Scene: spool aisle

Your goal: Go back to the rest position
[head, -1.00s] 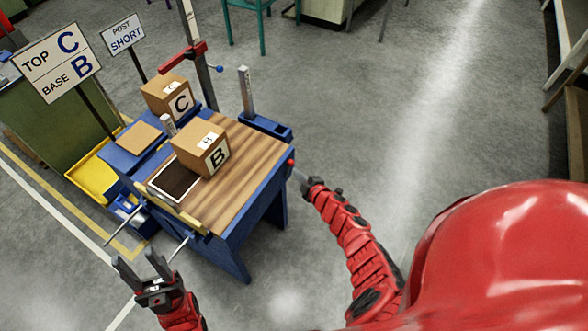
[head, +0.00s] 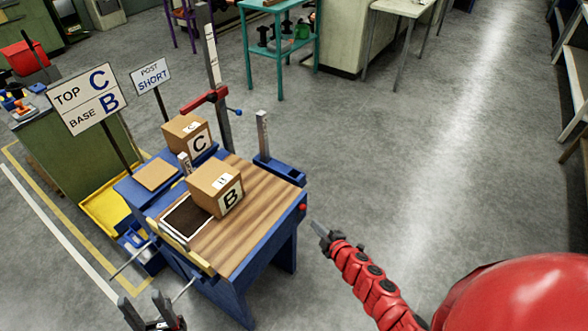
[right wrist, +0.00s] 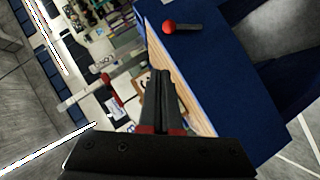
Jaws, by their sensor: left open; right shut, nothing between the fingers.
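My left gripper (head: 143,309) is open and empty at the bottom left of the head view, in front of the workbench. My right gripper (head: 321,231) is to the right of the bench, near its front right corner, apart from it. In the right wrist view its fingers (right wrist: 163,88) are shut together with nothing between them. The blue bench with a striped wooden top (head: 250,212) carries box B (head: 213,191), partly over a dark framed panel (head: 188,217). Box C (head: 183,130) stands behind it on the blue side part.
A red knob (head: 303,207) sticks out at the bench's right corner; it also shows in the right wrist view (right wrist: 169,28). Signs reading TOP C, BASE B (head: 88,98) and POST SHORT (head: 151,77) stand at left. A teal table (head: 280,50) is behind. The floor at right is clear.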

